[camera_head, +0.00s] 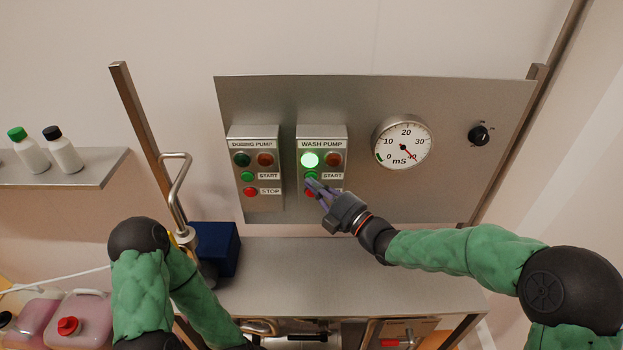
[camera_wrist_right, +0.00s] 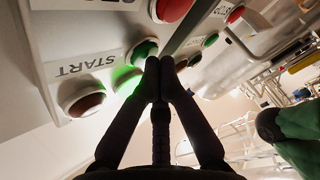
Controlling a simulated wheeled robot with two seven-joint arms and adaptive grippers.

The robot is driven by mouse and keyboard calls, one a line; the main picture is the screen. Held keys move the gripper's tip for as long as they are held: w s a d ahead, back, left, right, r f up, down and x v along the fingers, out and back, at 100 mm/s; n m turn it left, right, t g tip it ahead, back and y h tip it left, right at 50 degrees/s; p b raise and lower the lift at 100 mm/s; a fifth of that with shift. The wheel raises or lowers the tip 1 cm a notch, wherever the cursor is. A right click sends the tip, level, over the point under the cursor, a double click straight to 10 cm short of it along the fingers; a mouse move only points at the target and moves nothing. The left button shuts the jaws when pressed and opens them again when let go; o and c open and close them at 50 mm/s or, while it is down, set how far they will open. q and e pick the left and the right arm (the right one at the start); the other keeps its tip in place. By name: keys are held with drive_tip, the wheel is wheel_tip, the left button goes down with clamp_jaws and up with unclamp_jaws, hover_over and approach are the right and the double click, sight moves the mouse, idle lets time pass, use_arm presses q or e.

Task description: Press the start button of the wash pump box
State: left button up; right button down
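The wash pump box (camera_head: 338,186) is on the grey panel. Its green lamp (camera_head: 310,160) glows brightly and the red lamp (camera_head: 333,160) beside it is dark. The green start button (camera_head: 311,176) is below the lit lamp, next to the START label; it also shows in the right wrist view (camera_wrist_right: 142,51). My right gripper (camera_head: 312,185) is shut and empty, its fingertips together at the start button; they also show in the right wrist view (camera_wrist_right: 160,66). I cannot tell whether they touch it. The gripper covers most of the red stop button. My left gripper is out of view.
The dosing pump box (camera_head: 267,205) stands to the left, its lamps dark. A round mS gauge (camera_head: 402,142) and a black knob (camera_head: 480,134) are to the right. A metal worktop (camera_head: 350,285) lies below, with a blue box (camera_head: 215,246) at its left.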

drive_tip(key=shift+w, duration=0.1)
idle(0.5)
drive_tip(key=shift+s+b, duration=0.5)
drive_tip(key=shift+s, duration=0.3)
drive_tip(key=shift+s+b, duration=0.85)
drive_tip(key=shift+s, duration=1.65)
